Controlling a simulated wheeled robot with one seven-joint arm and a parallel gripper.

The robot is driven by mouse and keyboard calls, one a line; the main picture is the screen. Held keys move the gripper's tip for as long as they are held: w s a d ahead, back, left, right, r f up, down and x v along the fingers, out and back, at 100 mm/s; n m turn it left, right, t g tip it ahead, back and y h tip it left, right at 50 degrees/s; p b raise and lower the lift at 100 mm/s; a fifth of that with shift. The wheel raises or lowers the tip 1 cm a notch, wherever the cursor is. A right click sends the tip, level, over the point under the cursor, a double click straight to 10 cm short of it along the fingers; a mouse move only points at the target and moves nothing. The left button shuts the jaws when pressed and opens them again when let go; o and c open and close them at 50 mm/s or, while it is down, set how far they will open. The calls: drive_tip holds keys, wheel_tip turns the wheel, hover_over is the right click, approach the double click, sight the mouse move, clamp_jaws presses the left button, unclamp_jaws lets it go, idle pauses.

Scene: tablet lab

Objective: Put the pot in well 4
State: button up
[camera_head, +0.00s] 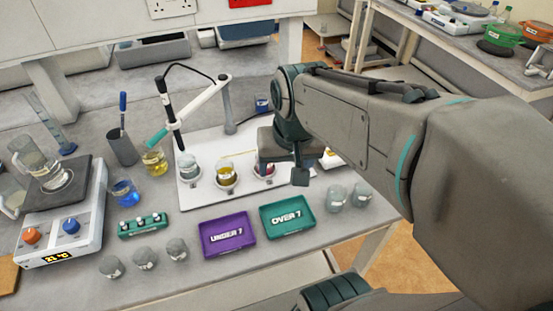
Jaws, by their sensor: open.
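A white board (200,198) holds a row of round wells with small pots in them. A clear pot (188,168) is at the left, a pot with yellow liquid (226,179) is beside it, and a pot with reddish contents (264,171) is third. My gripper (281,173) is over the right part of the board, pointing down with its fingers apart, close to the third pot. I cannot tell whether it touches it. My gripper and arm hide much of the board's right side, and no well number is readable.
A probe on a white stand arm (195,108) rises behind the wells. A purple UNDER 7 tray (229,252) and green OVER 7 tray (288,232) lie in front. Clear pots stand right (336,196) and front left (145,258). A hotplate (70,235) is at left.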

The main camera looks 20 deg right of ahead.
drive_tip(key=s, duration=0.1)
drive_tip(key=s+f+n, duration=0.1)
drive_tip(key=s+a+n, duration=0.1)
drive_tip(key=s, duration=0.1)
drive_tip(key=shift+f, duration=0.25)
